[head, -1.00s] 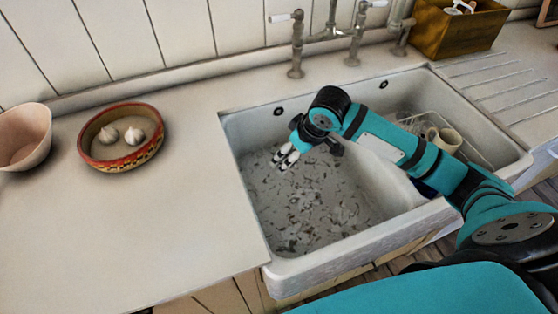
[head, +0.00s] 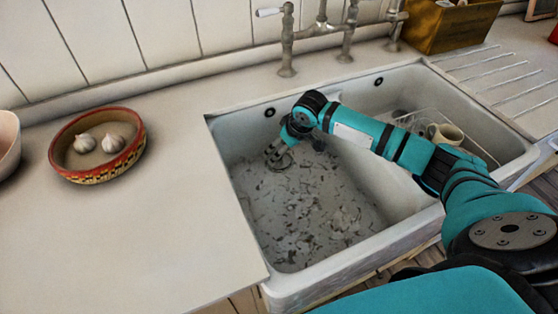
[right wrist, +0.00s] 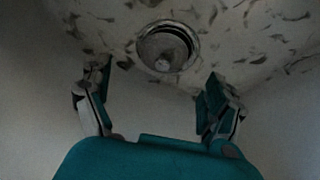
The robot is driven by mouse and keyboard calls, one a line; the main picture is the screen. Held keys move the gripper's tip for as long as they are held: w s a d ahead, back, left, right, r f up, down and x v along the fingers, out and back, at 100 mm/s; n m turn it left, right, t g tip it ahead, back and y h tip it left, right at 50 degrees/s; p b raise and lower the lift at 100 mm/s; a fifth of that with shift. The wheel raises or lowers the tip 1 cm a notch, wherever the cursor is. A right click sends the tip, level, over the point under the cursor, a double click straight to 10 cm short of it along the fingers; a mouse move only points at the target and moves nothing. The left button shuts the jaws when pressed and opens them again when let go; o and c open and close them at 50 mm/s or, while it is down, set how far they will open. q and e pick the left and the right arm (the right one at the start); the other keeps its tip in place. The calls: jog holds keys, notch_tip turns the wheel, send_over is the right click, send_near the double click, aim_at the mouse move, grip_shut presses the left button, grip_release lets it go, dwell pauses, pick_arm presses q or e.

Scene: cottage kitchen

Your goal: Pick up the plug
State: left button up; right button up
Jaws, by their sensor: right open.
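The plug (right wrist: 168,48) is a grey, round piece with a small raised middle, sitting inside the metal drain ring in the sink's floor. It shows in the right wrist view, at the top centre. My right gripper (right wrist: 156,84) is open and empty, one finger on each side, with the plug beyond and between the fingertips. In the head view my right gripper (head: 277,155) reaches down into the left basin and partly hides the drain and plug. I cannot tell the exact gap between fingers and plug. My left gripper is not in view.
The white sink (head: 345,258) has steep walls and a divider around the gripper. Dark flecks cover the basin floor. Taps (head: 287,45) stand behind it. A dish rack with a mug (head: 446,134) is in the right basin. A patterned bowl (head: 97,145) with garlic stands on the left counter.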

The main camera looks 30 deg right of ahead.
jog(key=shift+w+f, duration=0.15)
jog(key=shift+f, duration=0.1)
jog(key=x, duration=0.4)
jog(key=shift+w+a+f, duration=0.15)
jog(key=shift+w+a, duration=0.05)
jog(key=shift+a, duration=0.1)
jog(key=shift+w+f, duration=0.1)
jog(key=shift+f, duration=0.1)
jog(key=c, duration=1.3)
jog(key=shift+r, duration=0.2)
jog(key=shift+r, duration=0.6)
notch_tip(320, 180, up, 2)
jog(key=shift+r, duration=0.1)
jog(key=s+a, duration=0.1)
jog(key=s, duration=0.4)
jog(key=s+a+r, duration=0.1)
jog(key=s+a, duration=0.1)
jog(key=s, duration=0.3)
jog(key=s+a, duration=0.2)
jog(key=s, duration=0.3)
jog(key=shift+s+r, duration=0.15)
